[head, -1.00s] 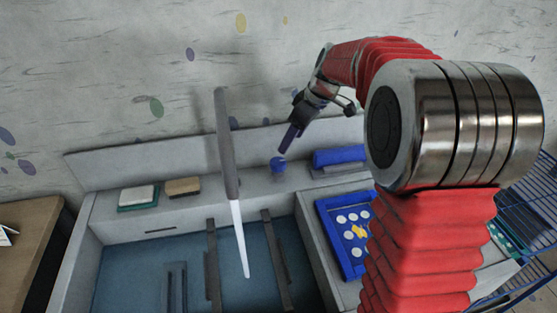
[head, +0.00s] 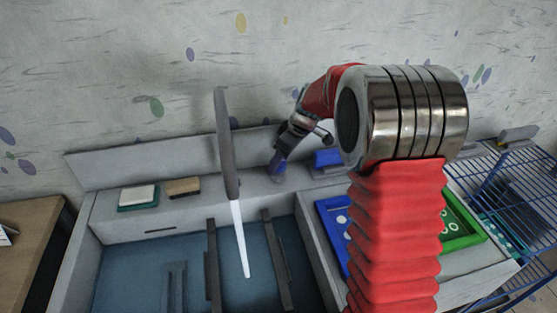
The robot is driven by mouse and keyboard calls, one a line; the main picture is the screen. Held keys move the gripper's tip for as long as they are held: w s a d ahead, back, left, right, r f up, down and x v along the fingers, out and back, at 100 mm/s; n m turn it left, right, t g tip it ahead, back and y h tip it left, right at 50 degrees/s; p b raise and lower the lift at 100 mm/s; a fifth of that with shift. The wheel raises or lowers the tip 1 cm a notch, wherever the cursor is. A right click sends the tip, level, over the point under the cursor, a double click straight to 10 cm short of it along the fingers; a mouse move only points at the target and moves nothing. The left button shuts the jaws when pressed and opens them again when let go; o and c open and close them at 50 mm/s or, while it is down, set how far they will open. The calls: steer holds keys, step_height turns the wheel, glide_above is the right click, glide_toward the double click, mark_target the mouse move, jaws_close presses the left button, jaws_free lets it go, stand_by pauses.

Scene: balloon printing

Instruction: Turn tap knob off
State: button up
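A grey tap spout (head: 228,150) hangs over the sink, and a white stream of water (head: 240,240) runs from its lower end into the basin (head: 135,275). My gripper (head: 277,168) points down at the place of the blue tap knob, on the grey ledge right of the spout. The gripper's dark fingers cover most or all of the knob. I cannot tell whether the fingers are open or shut, or whether they touch it.
A white block on a green base (head: 138,195) and a brown block (head: 183,187) sit on the left ledge. A blue tray (head: 331,222), a green tray (head: 462,225) and a blue wire rack (head: 500,190) stand right. Dark rails (head: 212,265) cross the basin.

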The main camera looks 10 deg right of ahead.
steer(key=shift+c, duration=0.4)
steer(key=c, duration=0.9)
steer(key=shift+a, duration=0.3)
steer(key=shift+c, duration=0.5)
steer(key=shift+d, duration=0.2)
